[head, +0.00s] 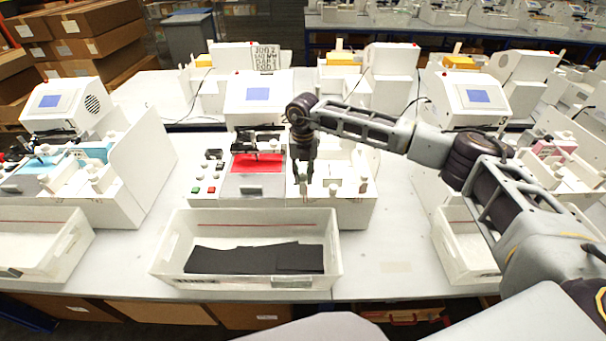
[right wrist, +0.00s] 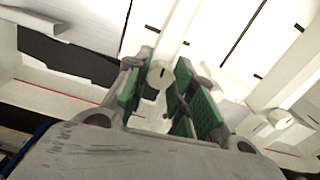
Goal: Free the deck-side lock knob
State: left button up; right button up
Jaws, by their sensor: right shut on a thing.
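The pen plotter (head: 350,210) is a white machine in the middle of the table, with a red sheet (head: 257,163) on its left part. My right gripper (head: 304,188) reaches down from above onto the plotter's white deck, right of the red sheet. In the right wrist view its green-padded fingers (right wrist: 165,95) are closed around a white knob (right wrist: 160,74) with a dark mark on its end. I take this for the lock knob; the fingers hide part of it. Other small white knobs (head: 333,189) stand to the right. My left gripper is not in view.
A white bin (head: 160,262) holding dark sheets (head: 255,260) stands in front of the plotter. A white unit with a blue screen (head: 257,94) stands behind. Similar stations stand to the left and right. The table right of the bin (head: 390,245) is clear.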

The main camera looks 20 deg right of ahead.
jog(key=n+b, duration=0.2)
jog(key=n, duration=0.1)
jog(key=shift+f+b, duration=0.1)
jog(key=shift+b, duration=0.25)
jog(key=n+b, duration=0.2)
jog(key=n, duration=0.1)
jog(key=n+b, duration=0.4)
jog(key=n, duration=0.1)
jog(key=shift+n, duration=0.4)
jog(key=shift+n+b, duration=0.3)
jog(key=shift+n, duration=0.5)
jog(key=shift+n+b, duration=0.45)
jog(key=shift+n, duration=1.05)
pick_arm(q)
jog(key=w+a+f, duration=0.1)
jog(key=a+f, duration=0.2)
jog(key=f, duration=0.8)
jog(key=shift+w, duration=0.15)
pick_arm(e)
jog(key=shift+r, duration=0.2)
pick_arm(q)
jog(key=shift+b, duration=0.3)
pick_arm(e)
jog(key=shift+n, duration=0.4)
